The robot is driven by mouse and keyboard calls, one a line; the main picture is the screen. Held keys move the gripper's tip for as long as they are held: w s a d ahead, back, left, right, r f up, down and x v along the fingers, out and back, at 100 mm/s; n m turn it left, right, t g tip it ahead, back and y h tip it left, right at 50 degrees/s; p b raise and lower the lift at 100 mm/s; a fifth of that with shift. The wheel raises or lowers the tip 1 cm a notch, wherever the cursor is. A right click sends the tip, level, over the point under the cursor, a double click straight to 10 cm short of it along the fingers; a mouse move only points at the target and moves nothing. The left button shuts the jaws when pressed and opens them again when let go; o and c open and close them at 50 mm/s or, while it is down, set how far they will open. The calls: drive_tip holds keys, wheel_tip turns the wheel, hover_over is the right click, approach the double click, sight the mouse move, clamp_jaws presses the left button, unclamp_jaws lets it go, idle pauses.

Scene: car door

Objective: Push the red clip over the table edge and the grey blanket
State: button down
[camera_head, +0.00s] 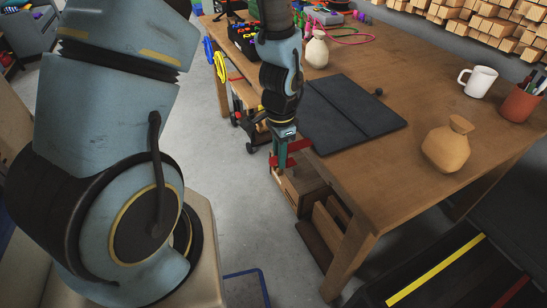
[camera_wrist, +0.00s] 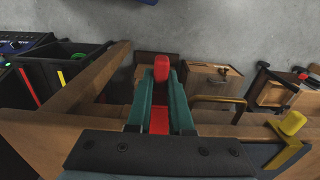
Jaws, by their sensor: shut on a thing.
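The dark grey blanket (camera_head: 352,108) lies flat and folded on the wooden table (camera_head: 400,165), reaching its left edge. My gripper (camera_head: 283,148) points down at that edge, by the blanket's near left corner. Its teal fingers (camera_wrist: 160,108) are shut on the red clip (camera_wrist: 161,67). In the head view a red bar of the clip (camera_head: 298,146) shows between the gripper and the blanket corner. Red also shows between the fingers in the wrist view. The fingers hide part of the clip, and I cannot tell whether it grips the edge.
A tan vase (camera_head: 447,147), a white mug (camera_head: 478,81) and a pen cup (camera_head: 521,102) stand on the table's right side. A pale vase (camera_head: 316,52) stands behind my arm. Wooden boxes (camera_head: 304,187) sit below the edge. A yellow clamp (camera_wrist: 287,133) shows at right in the wrist view.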

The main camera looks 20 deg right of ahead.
sight(303, 143)
drive_tip(key=shift+w+d, duration=0.2)
drive_tip(key=shift+d, duration=0.9)
drive_tip(key=shift+w+d, duration=0.25)
drive_tip(key=shift+d, duration=0.9)
drive_tip(key=shift+w+d, duration=0.2)
drive_tip(key=shift+d, duration=0.9)
drive_tip(key=c, duration=0.7)
unclamp_jaws()
drive_tip(key=shift+c, duration=0.2)
drive_tip(key=shift+r, duration=0.1)
wheel_tip(303, 143, up, 11)
drive_tip(key=shift+f+b, duration=0.2)
drive_tip(key=shift+b, duration=0.15)
drive_tip(key=w+a+r+n+p, duration=0.1)
drive_tip(key=a+r+n, duration=0.3)
drive_tip(key=a, duration=1)
drive_tip(key=a+r+n+t, duration=0.1)
drive_tip(key=a+r+n, duration=0.2)
drive_tip(key=a+n, duration=0.7)
drive_tip(key=a, duration=0.4)
drive_tip(key=shift+w+r+n+t+p, duration=0.3)
drive_tip(key=shift+w+r+n+p, duration=0.05)
drive_tip(key=shift+n+p, duration=0.05)
